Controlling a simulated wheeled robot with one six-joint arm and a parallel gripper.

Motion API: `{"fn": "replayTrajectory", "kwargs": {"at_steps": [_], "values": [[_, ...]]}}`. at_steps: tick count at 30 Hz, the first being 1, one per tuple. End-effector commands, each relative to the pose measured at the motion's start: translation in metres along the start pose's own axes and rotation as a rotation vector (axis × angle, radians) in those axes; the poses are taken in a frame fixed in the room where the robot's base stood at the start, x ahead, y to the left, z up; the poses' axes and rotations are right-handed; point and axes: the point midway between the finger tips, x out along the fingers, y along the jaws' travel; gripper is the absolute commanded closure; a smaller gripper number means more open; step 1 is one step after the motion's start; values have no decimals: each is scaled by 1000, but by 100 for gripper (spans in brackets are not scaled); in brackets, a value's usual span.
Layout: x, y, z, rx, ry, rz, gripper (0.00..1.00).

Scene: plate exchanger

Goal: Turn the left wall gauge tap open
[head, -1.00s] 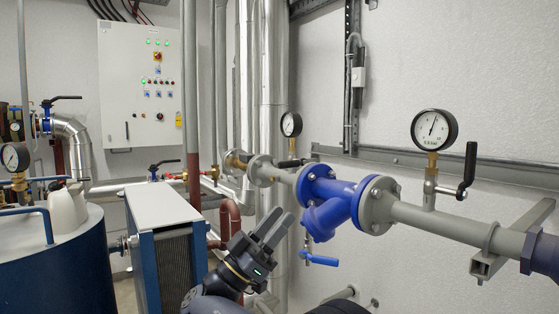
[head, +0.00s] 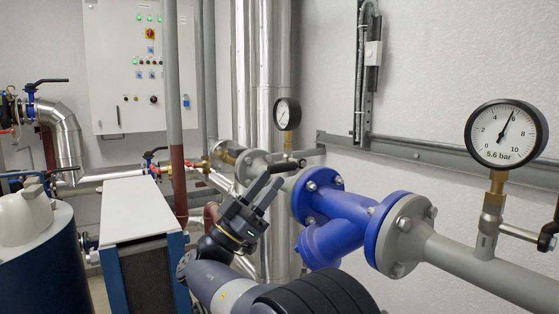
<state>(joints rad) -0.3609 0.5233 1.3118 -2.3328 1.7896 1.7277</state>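The left wall gauge (head: 287,114) is a round white dial with a black rim, on a short stem above the grey pipe. Its tap has a black lever (head: 288,165) that lies roughly level across the stem's foot. My gripper (head: 275,178) is raised in front of the pipe, just below and left of the lever in the picture. Its two dark fingers point up and right with a gap between them, empty. I cannot tell how far the fingertips are from the lever in depth. The tap's body is small and partly hidden.
A blue flanged strainer (head: 335,228) stands close to the right of my gripper. A right wall gauge (head: 505,133) reads about 5.6 bar. A white-topped unit (head: 137,208) and a blue tank (head: 35,250) are at the left. A control cabinet (head: 140,75) hangs behind.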

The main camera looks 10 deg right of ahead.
Motion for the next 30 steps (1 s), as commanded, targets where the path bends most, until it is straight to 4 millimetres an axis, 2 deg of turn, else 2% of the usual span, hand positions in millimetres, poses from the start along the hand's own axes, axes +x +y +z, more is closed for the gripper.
{"fn": "replayTrajectory", "kwargs": {"at_steps": [1, 7, 12, 20, 30], "values": [[13, 1, -2, 0, 0, 3, 64], [40, 0, -2, 0, 0, 2, 64], [48, 0, -1, 0, 0, 0, 64], [48, 0, 0, 0, 0, 0, 64], [48, 0, 0, 0, 0, -1, 91]]}}
